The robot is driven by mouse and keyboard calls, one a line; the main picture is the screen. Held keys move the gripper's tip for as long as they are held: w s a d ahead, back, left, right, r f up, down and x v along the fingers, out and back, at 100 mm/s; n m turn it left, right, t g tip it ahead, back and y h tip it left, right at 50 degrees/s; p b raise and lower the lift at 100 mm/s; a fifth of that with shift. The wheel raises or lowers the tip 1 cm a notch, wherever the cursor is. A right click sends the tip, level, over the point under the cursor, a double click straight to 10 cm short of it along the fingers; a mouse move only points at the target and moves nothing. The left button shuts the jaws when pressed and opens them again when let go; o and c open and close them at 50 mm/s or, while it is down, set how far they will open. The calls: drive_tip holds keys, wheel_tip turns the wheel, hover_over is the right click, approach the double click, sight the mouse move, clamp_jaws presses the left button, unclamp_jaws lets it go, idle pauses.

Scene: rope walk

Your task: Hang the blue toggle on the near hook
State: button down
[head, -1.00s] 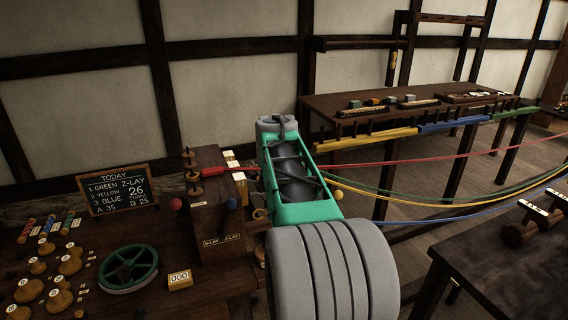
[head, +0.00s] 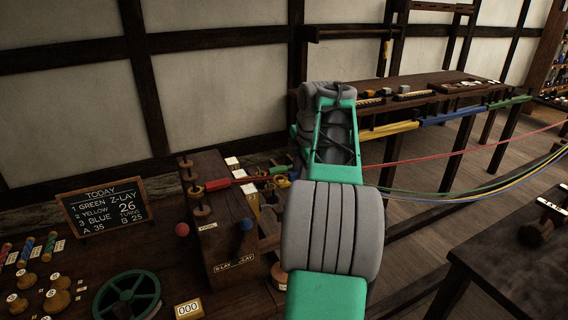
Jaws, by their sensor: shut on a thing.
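The blue toggle is not visible; my arm (head: 330,225) covers the middle of the head view. My gripper is hidden behind my arm, so I cannot see its jaws or what is in them. The blue rope (head: 470,197) comes from the right and disappears behind my arm. A dark wooden headstock (head: 222,210) stands left of my arm, with a red toggle (head: 218,184) at its face. A green toggle-like piece (head: 278,170) shows just left of my arm. I cannot make out the near hook clearly; my arm covers part of that area.
A blue-knobbed lever (head: 246,224) and a red ball (head: 182,230) are on the headstock. A green wheel (head: 127,297) and a chalkboard (head: 103,208) are at the left. A long bench (head: 450,92) stands behind; a dark table (head: 505,262) is at the right.

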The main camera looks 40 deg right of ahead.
drive_tip(key=shift+w, duration=0.25)
drive_tip(key=shift+s+f, duration=0.15)
drive_tip(key=shift+f, duration=0.05)
drive_tip(key=shift+f+b, duration=0.5)
drive_tip(key=shift+b, duration=0.1)
wheel_tip(320, 180, down, 5)
drive_tip(key=b, duration=0.4)
drive_tip(key=shift+f+b, duration=0.1)
drive_tip(key=shift+b, duration=0.3)
drive_tip(key=shift+f+b, duration=0.25)
drive_tip(key=shift+b, duration=0.05)
drive_tip(key=c, duration=1.1)
unclamp_jaws()
drive_tip(key=shift+c, duration=0.2)
